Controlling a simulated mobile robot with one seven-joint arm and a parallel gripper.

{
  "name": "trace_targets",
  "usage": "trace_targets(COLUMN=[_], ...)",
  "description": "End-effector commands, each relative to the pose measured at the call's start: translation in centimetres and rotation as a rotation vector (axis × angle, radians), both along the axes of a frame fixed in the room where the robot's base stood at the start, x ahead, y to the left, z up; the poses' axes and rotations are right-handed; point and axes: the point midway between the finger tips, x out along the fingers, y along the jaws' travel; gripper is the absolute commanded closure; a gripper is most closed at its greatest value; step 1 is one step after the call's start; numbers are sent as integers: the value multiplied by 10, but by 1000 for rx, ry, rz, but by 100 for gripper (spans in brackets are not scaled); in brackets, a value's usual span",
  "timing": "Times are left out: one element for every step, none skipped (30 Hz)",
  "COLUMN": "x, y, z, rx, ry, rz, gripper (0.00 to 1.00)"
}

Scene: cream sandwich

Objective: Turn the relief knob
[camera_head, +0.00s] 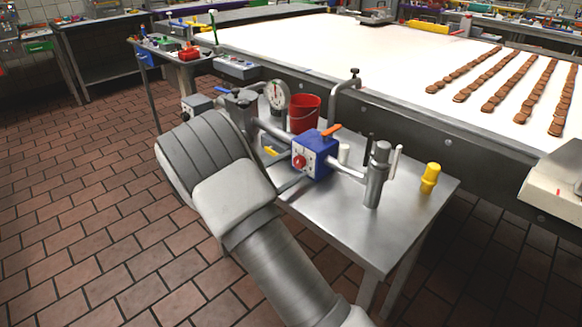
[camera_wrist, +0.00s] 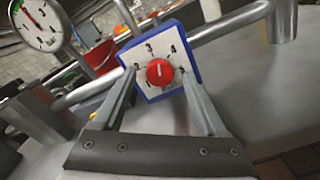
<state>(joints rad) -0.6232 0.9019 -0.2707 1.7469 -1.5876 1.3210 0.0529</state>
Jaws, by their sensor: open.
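A red round knob (camera_wrist: 160,72) sits on the white marked face of a blue box (camera_wrist: 188,50) in the wrist view. A pale line on the knob runs about upright. My gripper (camera_wrist: 156,76) is open, with one finger at each side of the knob and a gap between each fingertip and the knob. I cannot tell how far the fingertips are from the face. In the head view the knob (camera_head: 299,162) and blue box (camera_head: 318,155) show on a pipe above a metal table, and my arm hides my gripper.
A pressure gauge (camera_head: 278,95) and a red bucket (camera_head: 305,112) stand behind the box. A metal cylinder (camera_head: 377,175) and a yellow piece (camera_head: 429,178) are to its right. The table's (camera_head: 400,235) front right is bare. A conveyor with biscuits (camera_head: 500,90) lies behind.

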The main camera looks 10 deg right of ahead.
Motion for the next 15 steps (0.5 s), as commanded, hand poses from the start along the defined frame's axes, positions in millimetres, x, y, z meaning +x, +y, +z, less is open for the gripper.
trace_targets(x=[-2,-4,-7,-9,-13,-17,-21,-25,-31,-35,-39,-45,-49,-53,-59], y=[4,7,12,17,21,29,35,40,49,55,62,70,76,82,90], z=[0,1,1,1,1,1,2,2,2,2,1,2,2,1,2], rx=[1,0,0,1,1,0,0,1,0,0,1,0,0,1,1], ry=[0,1,1,2,2,1,1,0,1,1,2,1,1,2,1], rz=[3,3,5,5,5,6,6,6,7,6,7,6,6,7,5], gripper=[26,26,26,26,26,26,26,26,26,26,26,26,26,26,26])
